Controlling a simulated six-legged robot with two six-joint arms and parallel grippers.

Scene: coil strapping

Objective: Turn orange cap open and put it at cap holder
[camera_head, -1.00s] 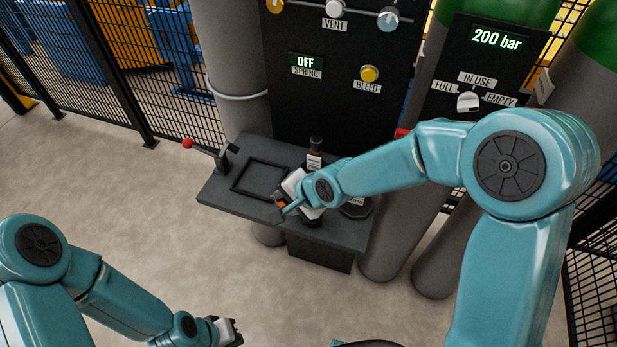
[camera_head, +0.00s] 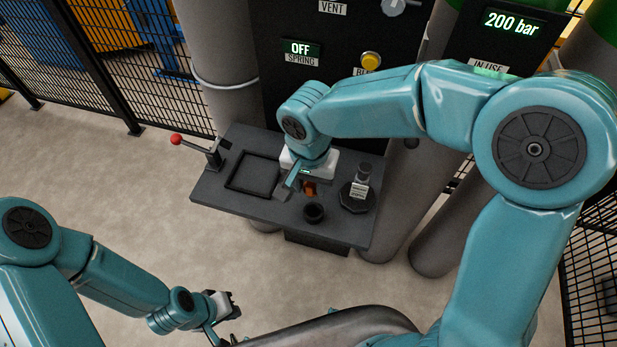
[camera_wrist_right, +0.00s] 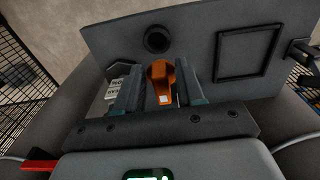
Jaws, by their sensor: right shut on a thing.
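The orange cap (camera_head: 310,188) is between the fingers of my right gripper (camera_head: 302,187), which is shut on it above the dark bench. In the right wrist view the orange cap (camera_wrist_right: 161,82) sits between the two fingers of the right gripper (camera_wrist_right: 160,92). A black round cup (camera_head: 314,212), perhaps the cap holder, stands on the bench just in front of the cap; it also shows in the wrist view (camera_wrist_right: 157,39). What lies under the cap is hidden. My left gripper (camera_head: 228,305) hangs low, away from the bench; its jaw opening is unclear.
The bench (camera_head: 225,208) carries a square frame (camera_head: 252,190) at left, a red-knobbed lever (camera_head: 177,140) at its left edge and a labelled post (camera_head: 360,188) on a round base at right. A black panel with a yellow button (camera_head: 370,61) stands behind.

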